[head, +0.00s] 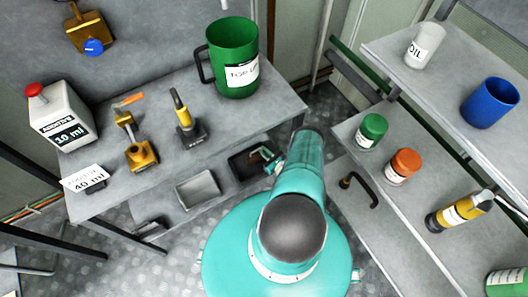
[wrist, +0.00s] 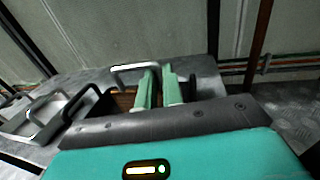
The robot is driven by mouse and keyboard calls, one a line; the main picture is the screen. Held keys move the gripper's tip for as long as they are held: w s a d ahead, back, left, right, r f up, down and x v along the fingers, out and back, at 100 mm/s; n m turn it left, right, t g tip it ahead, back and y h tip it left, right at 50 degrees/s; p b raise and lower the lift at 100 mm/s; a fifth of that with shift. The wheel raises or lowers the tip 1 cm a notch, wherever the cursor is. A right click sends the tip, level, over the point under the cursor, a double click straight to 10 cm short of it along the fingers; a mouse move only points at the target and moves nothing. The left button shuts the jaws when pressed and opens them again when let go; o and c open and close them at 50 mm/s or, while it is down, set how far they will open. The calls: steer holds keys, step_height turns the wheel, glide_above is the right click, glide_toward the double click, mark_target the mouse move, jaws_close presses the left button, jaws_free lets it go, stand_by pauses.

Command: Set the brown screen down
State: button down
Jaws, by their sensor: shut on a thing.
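The brown screen (wrist: 122,101) shows in the wrist view as a brown surface with a grey metal handle (wrist: 128,69) at its far side. It sits at or inside a dark tray (wrist: 84,108), on the lower shelf. I cannot tell whether it rests on the tray's bottom. My gripper (wrist: 159,78) is shut on the screen by its handle, with the pale green fingers either side of it. In the head view my gripper (head: 268,156) is at the dark tray (head: 240,168), and my arm covers part of that spot.
A grey tray (head: 198,190) lies left of the dark tray on the lower shelf. The workbench (head: 160,190) above holds a green jug (head: 233,60), a white additive canister (head: 62,115) and yellow tools. Right-hand shelves hold a blue cup (head: 489,103) and several containers.

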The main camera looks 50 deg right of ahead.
steer(key=c, duration=1.5)
jaws_free()
steer(key=shift+c, duration=0.2)
steer(key=shift+s, duration=0.15)
steer(key=s+a, duration=0.1)
steer(key=s, duration=1)
steer(key=shift+s, duration=0.35)
steer(key=o, duration=1.5)
steer(key=shift+o, duration=0.2)
steer(key=shift+d, duration=0.1)
